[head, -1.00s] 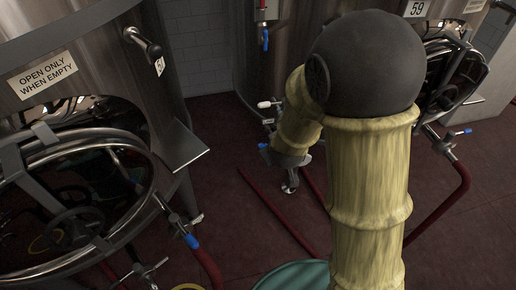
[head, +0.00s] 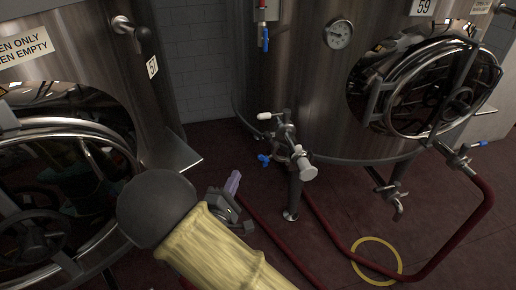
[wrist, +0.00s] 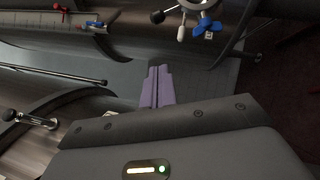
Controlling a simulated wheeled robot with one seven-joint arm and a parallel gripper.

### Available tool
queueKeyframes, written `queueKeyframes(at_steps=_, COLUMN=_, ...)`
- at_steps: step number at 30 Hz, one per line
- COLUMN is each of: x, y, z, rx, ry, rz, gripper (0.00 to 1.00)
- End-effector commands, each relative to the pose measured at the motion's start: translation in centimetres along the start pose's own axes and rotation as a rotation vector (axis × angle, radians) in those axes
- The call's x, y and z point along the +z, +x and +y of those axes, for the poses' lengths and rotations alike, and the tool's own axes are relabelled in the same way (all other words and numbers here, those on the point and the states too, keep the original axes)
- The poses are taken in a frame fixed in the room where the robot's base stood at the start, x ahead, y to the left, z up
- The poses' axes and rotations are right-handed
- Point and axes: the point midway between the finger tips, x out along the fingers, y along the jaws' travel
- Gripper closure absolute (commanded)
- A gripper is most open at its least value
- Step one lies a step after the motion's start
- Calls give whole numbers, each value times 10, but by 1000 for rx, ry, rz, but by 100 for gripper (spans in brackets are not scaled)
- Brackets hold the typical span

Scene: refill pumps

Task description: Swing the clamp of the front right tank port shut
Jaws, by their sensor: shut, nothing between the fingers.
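The port fitting (head: 290,150) low on the front of the right-hand steel tank (head: 300,70) carries a white handle, a blue handle and a pale round end. I cannot tell whether its clamp is open or shut. A round fitting (wrist: 198,5) with white and blue handles shows at the top edge of the wrist view. My gripper (head: 234,180) has its purple fingers shut and empty, left of the port fitting and apart from it. The fingers also show in the wrist view (wrist: 157,84), pointing toward the wall.
The left-hand tank (head: 75,65) with its round manway stands close beside my arm. Another fitting with a blue handle (head: 458,158) joins a red hose (head: 472,220) at right.

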Motion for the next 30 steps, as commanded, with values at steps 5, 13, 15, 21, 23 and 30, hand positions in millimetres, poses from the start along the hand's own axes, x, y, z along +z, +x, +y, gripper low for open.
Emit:
queueKeyframes(at_steps=5, x=1, y=5, z=-1, rx=-2, ry=2, rz=-2, gripper=100)
queueKeyframes(at_steps=13, x=1, y=39, z=-1, rx=-2, ry=5, rz=-3, gripper=100)
queueKeyframes(at_steps=15, x=2, y=51, z=-1, rx=-2, ry=3, rz=-4, gripper=100)
queueKeyframes(at_steps=21, x=1, y=86, z=-1, rx=-2, ry=4, rz=-2, gripper=100)
queueKeyframes(at_steps=23, x=1, y=97, z=-1, rx=-2, ry=4, rz=-4, gripper=100)
queueKeyframes(at_steps=30, x=24, y=124, z=-2, rx=-3, ry=2, rz=-4, gripper=100)
